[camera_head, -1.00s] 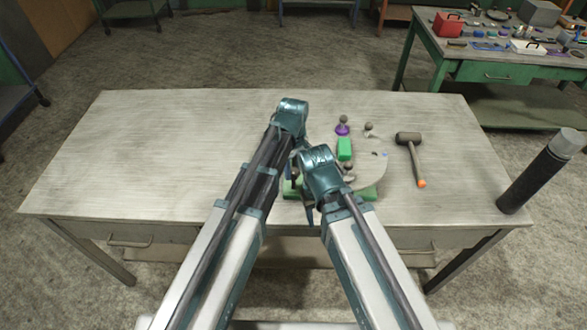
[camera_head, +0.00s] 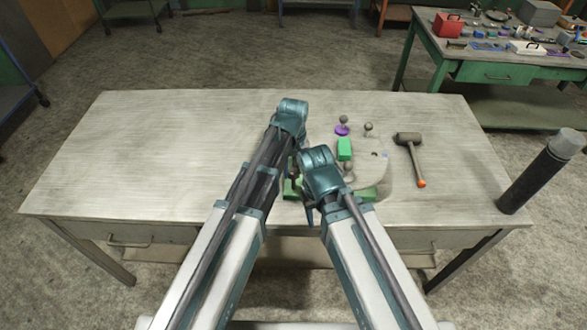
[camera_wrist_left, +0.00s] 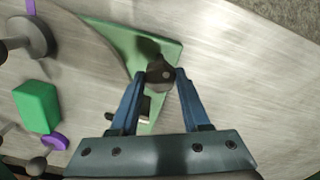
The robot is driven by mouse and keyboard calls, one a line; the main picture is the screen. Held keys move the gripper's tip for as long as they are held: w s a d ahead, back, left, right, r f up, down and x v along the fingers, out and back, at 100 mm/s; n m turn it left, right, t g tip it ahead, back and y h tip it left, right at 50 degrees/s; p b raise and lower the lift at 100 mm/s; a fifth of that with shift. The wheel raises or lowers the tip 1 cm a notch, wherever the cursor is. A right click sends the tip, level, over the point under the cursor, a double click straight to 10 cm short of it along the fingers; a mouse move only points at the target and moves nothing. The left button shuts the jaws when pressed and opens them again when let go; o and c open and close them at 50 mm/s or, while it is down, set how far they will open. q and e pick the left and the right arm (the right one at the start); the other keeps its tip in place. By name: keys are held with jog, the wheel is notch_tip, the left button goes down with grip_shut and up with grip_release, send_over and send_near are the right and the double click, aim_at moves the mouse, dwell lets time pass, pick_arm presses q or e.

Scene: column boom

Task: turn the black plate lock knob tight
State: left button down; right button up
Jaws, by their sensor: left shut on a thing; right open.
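The black plate lock knob (camera_wrist_left: 160,72) shows in the left wrist view as a dark lobed knob over a green base plate (camera_wrist_left: 108,32). My left gripper (camera_wrist_left: 159,80) is shut on it, a blue finger on each side. In the head view my left wrist hides the knob and fingertips; part of the green base (camera_head: 291,190) shows below. My right gripper (camera_head: 311,207) is open, low beside the fixture, its fingertips mostly hidden by its wrist. A pale rounded plate (camera_head: 372,176) lies right of it.
A green block (camera_head: 345,149), a purple-based ball knob (camera_head: 342,129) and another ball knob (camera_head: 368,129) stand near the plate. A mallet (camera_head: 410,150) lies to their right. A dark cylinder (camera_head: 535,180) stands at the table's right edge. The table's left side is clear.

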pick_arm(q)
jog(key=m, duration=1.3)
dwell(0.5)
jog(key=shift+c, duration=1.8)
grip_release()
notch_tip(320, 180, up, 14)
jog(key=p, duration=1.4)
